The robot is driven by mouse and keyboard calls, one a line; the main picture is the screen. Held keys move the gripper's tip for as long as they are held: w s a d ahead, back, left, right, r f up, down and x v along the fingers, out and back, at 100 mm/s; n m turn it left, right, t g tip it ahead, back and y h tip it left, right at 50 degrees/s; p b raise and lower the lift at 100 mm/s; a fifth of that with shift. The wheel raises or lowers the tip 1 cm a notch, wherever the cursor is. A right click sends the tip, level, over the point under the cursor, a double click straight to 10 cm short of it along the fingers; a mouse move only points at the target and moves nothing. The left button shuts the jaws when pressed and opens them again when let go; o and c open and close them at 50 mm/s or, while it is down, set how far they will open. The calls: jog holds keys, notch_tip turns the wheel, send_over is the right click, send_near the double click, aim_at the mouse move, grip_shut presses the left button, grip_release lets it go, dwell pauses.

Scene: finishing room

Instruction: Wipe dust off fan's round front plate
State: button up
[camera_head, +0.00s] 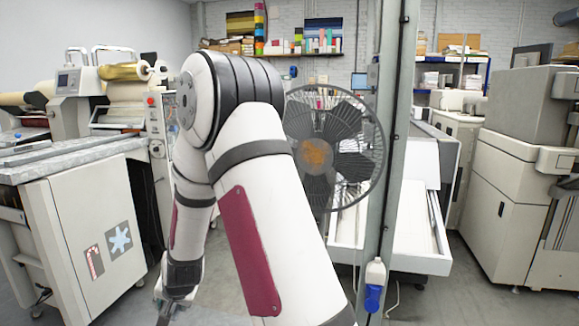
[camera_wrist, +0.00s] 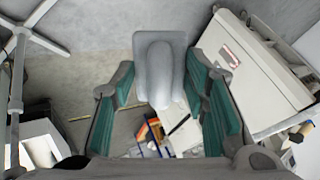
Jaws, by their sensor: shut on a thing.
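The fan (camera_head: 345,130) stands behind my raised arm in the head view, its wire cage partly covered on the left. Its round front plate (camera_head: 315,155) carries an orange-brown patch of dust. My gripper (camera_head: 170,297) hangs low at the lower left of the head view, well apart from the fan. In the wrist view my gripper (camera_wrist: 161,92) is shut on a grey wiping tool (camera_wrist: 159,60), a flat plate with a rounded grip, held between the teal-padded fingers. The tool cannot be made out in the head view.
A grey-white machine cabinet (camera_head: 80,225) stands left, close to my gripper. A metal post (camera_head: 390,160) rises just right of the fan, with a white and blue bottle (camera_head: 374,285) low on it. A large machine (camera_head: 520,180) stands at right. Bare floor shows between them.

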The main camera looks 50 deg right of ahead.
jog(key=s+d+r+m+t+h+p, duration=0.1)
jog(key=s+d+r+m+h+p, duration=0.1)
jog(key=d+r+m+h+p, duration=0.5)
jog(key=s+d+r+t+h+p, duration=0.15)
jog(key=d+r+p, duration=0.3)
jog(key=d, duration=0.65)
jog(key=s+d+r+m+g+h+p, duration=0.15)
jog(key=s+d+r+h+p, duration=0.3)
jog(key=r, duration=0.45)
jog(key=s+d+r+m+g+h+p, duration=0.1)
jog(key=s+d+r+m+h+p, duration=0.2)
jog(key=s+d+r, duration=0.5)
jog(key=shift+n+y, duration=0.25)
jog(key=shift+y, duration=0.15)
jog(key=shift+w+d+r+b, duration=0.15)
jog(key=shift+w+d+b, duration=0.15)
jog(key=shift+w+d, duration=0.8)
jog(key=shift+w+d+r+b, duration=0.1)
jog(key=shift+w+d+b, duration=0.2)
jog(key=shift+w+d, duration=0.7)
jog(key=shift+b+x, duration=0.55)
jog(key=shift+x, duration=0.55)
